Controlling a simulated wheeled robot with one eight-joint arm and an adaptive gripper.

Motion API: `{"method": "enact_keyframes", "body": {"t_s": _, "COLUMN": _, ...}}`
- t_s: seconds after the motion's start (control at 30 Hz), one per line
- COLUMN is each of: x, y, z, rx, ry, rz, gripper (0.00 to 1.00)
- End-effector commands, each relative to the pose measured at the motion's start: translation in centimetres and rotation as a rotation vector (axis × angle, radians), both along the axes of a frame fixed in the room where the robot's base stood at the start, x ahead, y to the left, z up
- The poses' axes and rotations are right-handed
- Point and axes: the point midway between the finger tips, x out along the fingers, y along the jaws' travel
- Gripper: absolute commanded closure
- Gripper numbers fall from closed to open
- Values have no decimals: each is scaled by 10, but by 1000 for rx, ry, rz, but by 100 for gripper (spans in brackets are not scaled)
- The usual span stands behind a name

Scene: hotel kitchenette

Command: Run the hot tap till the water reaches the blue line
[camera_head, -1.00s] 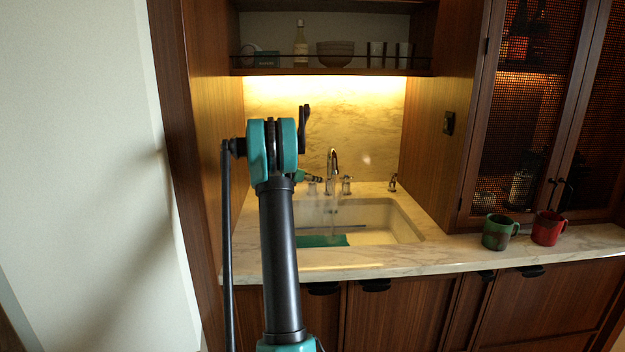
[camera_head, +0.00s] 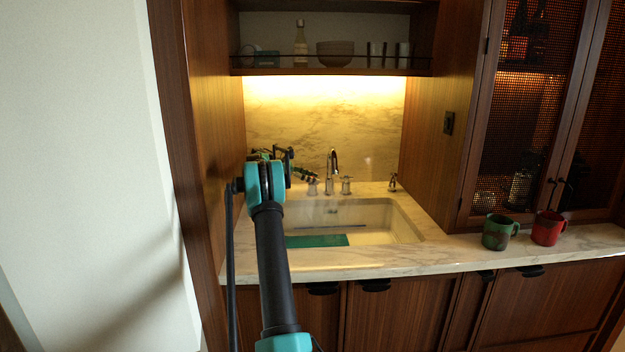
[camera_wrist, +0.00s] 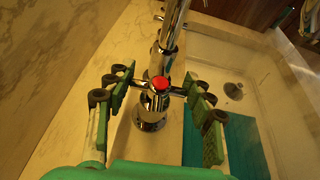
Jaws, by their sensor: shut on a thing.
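The hot tap, a chrome cross handle with a red cap (camera_wrist: 160,83), stands left of the curved chrome spout (camera_head: 333,160). My gripper (camera_wrist: 157,79) is shut on this handle, its green padded fingers against opposite arms of the cross. In the head view my gripper (camera_head: 307,176) is small and partly behind my arm. No stream shows under the spout. The white sink (camera_head: 395,222) has a thin blue line (camera_head: 340,227) along its inner back wall. I cannot tell the water level clearly against the line.
A teal board (camera_head: 318,241) is in the sink. A second handle (camera_head: 346,186) is right of the spout. A green mug (camera_head: 499,232) and a red mug (camera_head: 547,228) stand on the counter at right. Wooden side walls (camera_head: 213,140) close in the niche.

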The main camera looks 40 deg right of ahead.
Motion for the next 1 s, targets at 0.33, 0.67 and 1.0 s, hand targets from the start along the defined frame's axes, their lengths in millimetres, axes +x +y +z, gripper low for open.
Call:
{"method": "enact_keyframes", "body": {"t_s": 0.33, "x": 0, "y": 0, "z": -1, "rx": 1, "ry": 0, "rz": -66, "gripper": 76}}
{"method": "enact_keyframes", "body": {"t_s": 0.67, "x": 0, "y": 1, "z": -1, "rx": 1, "ry": 0, "rz": -68, "gripper": 76}}
{"method": "enact_keyframes", "body": {"t_s": 1.0, "x": 0, "y": 0, "z": 0, "rx": 1, "ry": -1, "rz": -67, "gripper": 30}}
